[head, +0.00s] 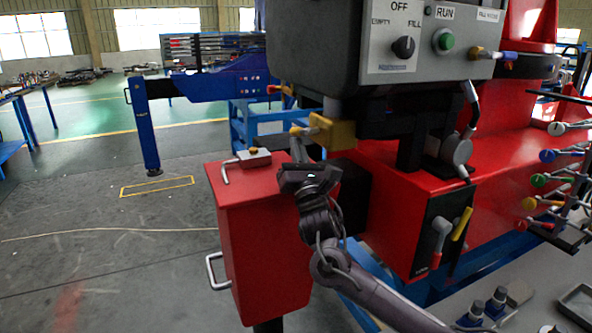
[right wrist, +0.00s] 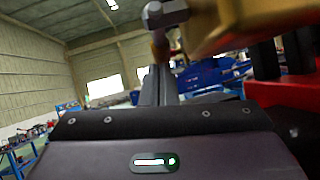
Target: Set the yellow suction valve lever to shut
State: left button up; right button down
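A yellow-brass valve body (head: 330,132) sits under the grey control box, with a short yellow stub (head: 302,131) on its left side. It also shows close up in the right wrist view (right wrist: 225,22), with a grey rounded fitting (right wrist: 160,18) at its left. My right gripper (head: 299,149) is just below the stub; I cannot tell whether it touches. In the right wrist view its fingers (right wrist: 159,85) stand together with nothing visible between them. Another yellow lever (head: 462,223) slants on a black plate at the right, beside a red-grey lever (head: 440,234). My left gripper is out of view.
A red tank (head: 262,240) with metal handles stands left of my right arm. The grey control box (head: 330,50) hangs overhead. A blue outrigger leg (head: 147,130) stands further left. Several coloured levers (head: 548,156) stick out at far right. The floor at left is clear.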

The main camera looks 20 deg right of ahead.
jog(key=shift+w, duration=0.15)
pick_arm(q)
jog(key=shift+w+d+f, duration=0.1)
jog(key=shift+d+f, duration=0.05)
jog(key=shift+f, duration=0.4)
pick_arm(e)
jog(key=shift+w+r, duration=0.3)
jog(key=shift+r, duration=0.2)
jog(key=shift+w, duration=0.1)
